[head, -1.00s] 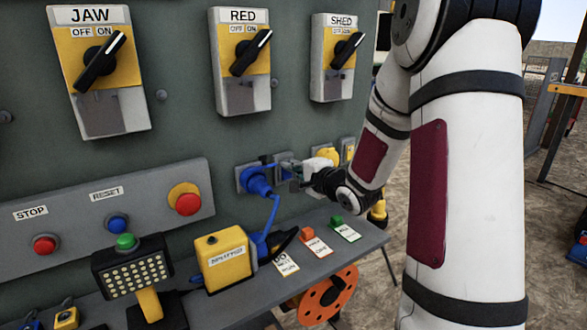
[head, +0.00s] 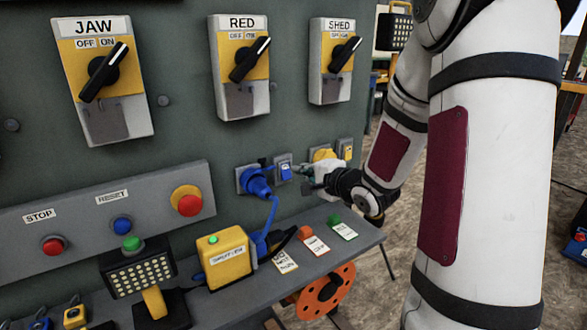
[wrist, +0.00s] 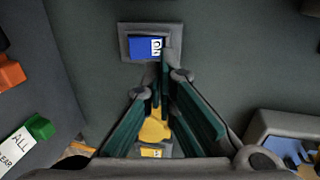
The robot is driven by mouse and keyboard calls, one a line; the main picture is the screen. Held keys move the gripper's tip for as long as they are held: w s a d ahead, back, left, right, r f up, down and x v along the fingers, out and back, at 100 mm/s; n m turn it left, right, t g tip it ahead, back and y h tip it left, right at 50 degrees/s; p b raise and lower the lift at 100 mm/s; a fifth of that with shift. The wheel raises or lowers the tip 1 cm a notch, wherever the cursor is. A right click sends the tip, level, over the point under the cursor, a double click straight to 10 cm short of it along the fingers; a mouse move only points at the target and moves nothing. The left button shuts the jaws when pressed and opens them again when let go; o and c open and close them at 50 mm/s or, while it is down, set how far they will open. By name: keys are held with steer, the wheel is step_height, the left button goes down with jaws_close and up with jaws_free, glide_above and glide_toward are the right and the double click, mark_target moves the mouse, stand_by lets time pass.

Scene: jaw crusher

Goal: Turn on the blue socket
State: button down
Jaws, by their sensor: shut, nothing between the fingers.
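The blue socket (head: 256,181), with a blue plug and cable in it, is on the green panel in the head view. The blue rocker switch (head: 284,170) sits in a grey plate just to its right. It also shows in the wrist view (wrist: 144,47), with ON lettering readable on its right side. My gripper (head: 300,169) is just right of the switch in the head view, in front of the panel. Its teal fingers (wrist: 165,82) are shut and empty, and their tips overlap the plate's lower right edge in the wrist view. Whether they touch cannot be told.
A yellow socket (head: 322,154) is behind my gripper. JAW (head: 102,80), RED (head: 240,65) and SHED (head: 334,62) rotary switches are above. A shelf below holds a yellow box (head: 226,260), a lamp (head: 138,272) and tags, including a green-topped one (head: 342,228).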

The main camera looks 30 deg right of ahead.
steer(key=v, duration=0.5)
steer(key=shift+s, duration=0.35)
steer(key=shift+r, duration=0.1)
steer(key=s+a+r+n+g, duration=0.1)
steer(key=s+a+n+g, duration=0.75)
steer(key=s, duration=0.65)
steer(key=s+a+r+n+g, duration=0.1)
steer(key=s+a+n+g, duration=0.4)
steer(key=s+a+n, duration=0.65)
steer(key=s+r+m+t+p, duration=0.1)
steer(key=s+r+p, duration=0.1)
steer(key=r+p, duration=0.4)
steer(key=s+r+m+t+p, duration=0.1)
steer(key=s+r+p, duration=0.1)
steer(key=r+p, duration=0.5)
steer(key=shift+s+a+r, duration=0.3)
steer(key=shift+a+r, duration=0.1)
steer(key=shift+r, duration=0.45)
